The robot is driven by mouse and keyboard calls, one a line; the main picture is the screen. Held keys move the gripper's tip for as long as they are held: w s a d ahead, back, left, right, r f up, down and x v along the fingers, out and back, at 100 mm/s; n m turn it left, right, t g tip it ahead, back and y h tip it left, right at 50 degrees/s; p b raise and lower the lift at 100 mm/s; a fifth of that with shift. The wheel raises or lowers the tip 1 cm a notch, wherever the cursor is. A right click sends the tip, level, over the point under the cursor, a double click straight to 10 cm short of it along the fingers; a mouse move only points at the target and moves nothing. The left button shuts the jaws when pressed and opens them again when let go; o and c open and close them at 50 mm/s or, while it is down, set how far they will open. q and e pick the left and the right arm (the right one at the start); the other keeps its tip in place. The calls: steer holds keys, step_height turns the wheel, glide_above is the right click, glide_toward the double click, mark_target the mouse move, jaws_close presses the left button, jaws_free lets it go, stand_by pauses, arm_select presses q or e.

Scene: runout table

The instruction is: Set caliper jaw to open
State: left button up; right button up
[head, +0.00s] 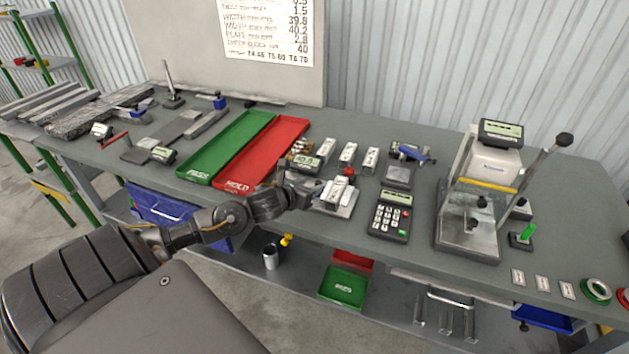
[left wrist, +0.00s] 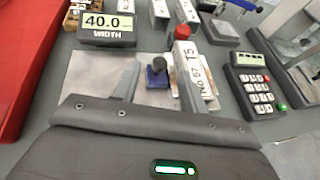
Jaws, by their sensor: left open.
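A gauge with a lit display reading 40.0 and the label WIDTH (left wrist: 108,28) stands just beyond my left gripper; it also shows in the head view (head: 303,162). I cannot tell for certain that it is the caliper. A metal plate (left wrist: 85,72) lies in front of it. My left gripper (head: 311,187) is open above this plate. A red-topped piece (left wrist: 182,33) and a marked metal block stand at the right finger. My right gripper is not in view.
Green PASS (head: 235,142) and red HOLD (head: 270,150) trays lie left of the gripper. A keypad unit (head: 390,216) and a lever press (head: 468,222) stand to the right. A blue-handled tool with a display (head: 410,152) lies behind. The bench front edge is close.

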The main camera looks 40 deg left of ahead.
mark_target(318, 182)
arm_select(q)
steer(key=shift+x, duration=1.65)
jaws_close()
